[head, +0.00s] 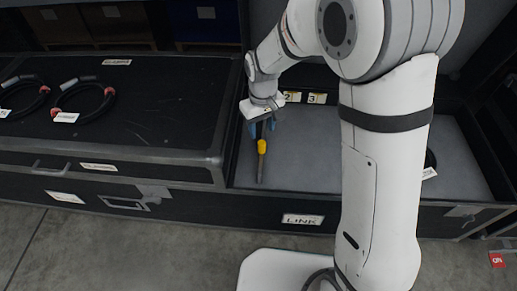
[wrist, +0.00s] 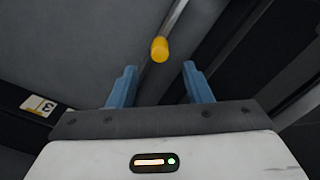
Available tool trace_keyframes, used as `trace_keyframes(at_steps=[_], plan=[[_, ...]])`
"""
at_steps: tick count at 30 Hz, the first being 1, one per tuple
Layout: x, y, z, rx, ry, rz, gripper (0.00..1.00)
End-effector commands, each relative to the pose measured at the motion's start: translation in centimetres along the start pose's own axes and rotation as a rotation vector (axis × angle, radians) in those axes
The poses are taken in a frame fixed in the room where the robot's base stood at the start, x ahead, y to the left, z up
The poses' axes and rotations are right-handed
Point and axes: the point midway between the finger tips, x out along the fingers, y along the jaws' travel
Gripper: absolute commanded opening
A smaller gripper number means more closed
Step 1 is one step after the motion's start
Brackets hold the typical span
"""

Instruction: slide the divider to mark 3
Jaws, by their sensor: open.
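The divider (head: 261,172) shows as a thin grey bar with a yellow knob (head: 262,147). It stands near the left wall of the open compartment, left of the mark 2 label (head: 290,96) and mark 3 label (head: 317,98). My gripper (head: 263,128) is at the knob's far side, with its blue fingers apart. In the wrist view the knob (wrist: 159,49) lies just beyond the fingertips, roughly centred across the gap of my open gripper (wrist: 160,72), with nothing held. The mark 3 label (wrist: 40,105) appears upside down at the left there.
The open compartment (head: 310,165) has a bare grey floor right of the divider. A closed black lid (head: 150,120) with coiled black cables (head: 85,102) lies to the left. A plate reading LINK (head: 303,219) is on the front. My arm hides part of the compartment's right side.

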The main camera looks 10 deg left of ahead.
Motion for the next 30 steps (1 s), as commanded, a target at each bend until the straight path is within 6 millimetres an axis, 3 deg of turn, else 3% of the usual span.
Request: trace_keyframes(at_steps=[9, 15, 26, 30], plan=[[5.0, 0.0, 0.0, -0.001, -0.003, -0.001, 0.45], [7.2, 0.0, 0.0, 0.0, -0.002, 0.0, 0.45], [7.7, 0.1, 0.0, 0.002, -0.001, 0.0, 0.45], [7.7, 0.1, 0.0, 0.002, -0.001, 0.0, 0.34]])
